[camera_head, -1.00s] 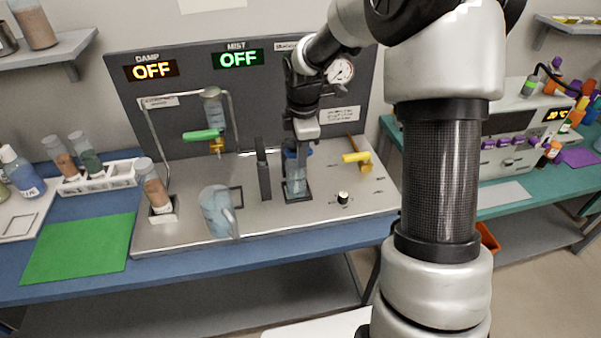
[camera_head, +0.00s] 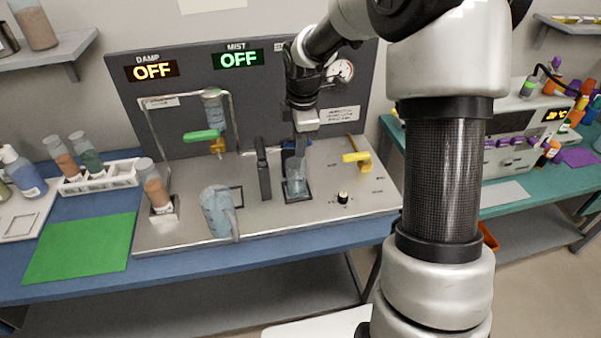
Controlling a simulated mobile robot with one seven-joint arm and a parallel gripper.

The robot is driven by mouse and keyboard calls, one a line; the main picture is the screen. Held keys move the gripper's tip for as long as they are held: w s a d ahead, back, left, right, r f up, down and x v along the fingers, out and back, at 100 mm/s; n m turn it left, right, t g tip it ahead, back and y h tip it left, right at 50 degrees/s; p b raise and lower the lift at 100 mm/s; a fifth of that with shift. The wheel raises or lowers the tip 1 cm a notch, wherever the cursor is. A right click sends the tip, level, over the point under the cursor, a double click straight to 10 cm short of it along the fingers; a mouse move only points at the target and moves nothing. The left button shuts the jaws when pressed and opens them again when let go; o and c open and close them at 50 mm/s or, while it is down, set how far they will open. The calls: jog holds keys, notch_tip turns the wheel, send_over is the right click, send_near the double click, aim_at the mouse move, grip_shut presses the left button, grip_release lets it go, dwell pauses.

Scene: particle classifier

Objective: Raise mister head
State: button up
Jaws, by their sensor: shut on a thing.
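My gripper (camera_head: 301,140) hangs over the right part of the grey metal bench unit, pointing down, and is shut on the mister head. The mister head (camera_head: 300,150) is small, dark and bluish, mostly hidden by the fingers. A clear bluish container (camera_head: 296,182) stands upright on a dark square pad directly below. I cannot tell whether the mister head's lower end is still inside the container's mouth. The green MIST display (camera_head: 238,58) on the back panel reads OFF.
A dark upright post (camera_head: 263,170) stands close left of the container. A clear jug (camera_head: 218,212), a yellow-handled valve (camera_head: 357,157), a black knob (camera_head: 342,197) and a green-handled tap (camera_head: 201,136) surround it. A pressure gauge (camera_head: 341,70) sits behind my wrist.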

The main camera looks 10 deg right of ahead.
jog(key=shift+w+r+t, duration=0.4)
jog(key=shift+w+r, duration=0.65)
jog(key=shift+r, duration=0.1)
jog(key=shift+c, duration=0.2)
jog(key=shift+r, duration=0.1)
jog(key=shift+o, duration=0.2)
jog(key=shift+w+r+t, duration=0.3)
jog(key=shift+w+r, duration=0.4)
jog(key=shift+w+f, duration=0.1)
jog(key=shift+f, duration=0.15)
jog(key=shift+w+r, duration=0.55)
jog(key=shift+w, duration=0.3)
